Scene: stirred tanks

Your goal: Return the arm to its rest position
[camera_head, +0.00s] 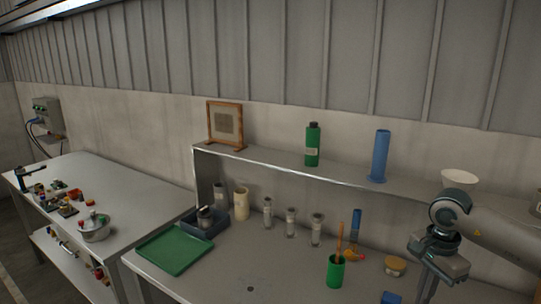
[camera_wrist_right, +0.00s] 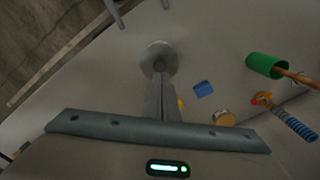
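My right arm comes in from the right edge of the head view, over the right end of the bench. Its gripper (camera_head: 428,290) points down there, partly cut off by the lower edge. In the right wrist view the fingers of the right gripper (camera_wrist_right: 160,85) are together in the middle of the crossbar. A round grey disc (camera_wrist_right: 158,50) shows at the fingertips; I cannot tell whether it is below them or touching. My left arm and gripper are not in view.
Near the right arm are a green cup (camera_head: 335,272) with a brown stick, a round cork-coloured lid (camera_head: 395,266), a blue block (camera_head: 390,297) and a blue-handled brush (camera_head: 356,228). The raised shelf (camera_head: 290,170) runs behind. A green tray (camera_head: 175,250) lies left.

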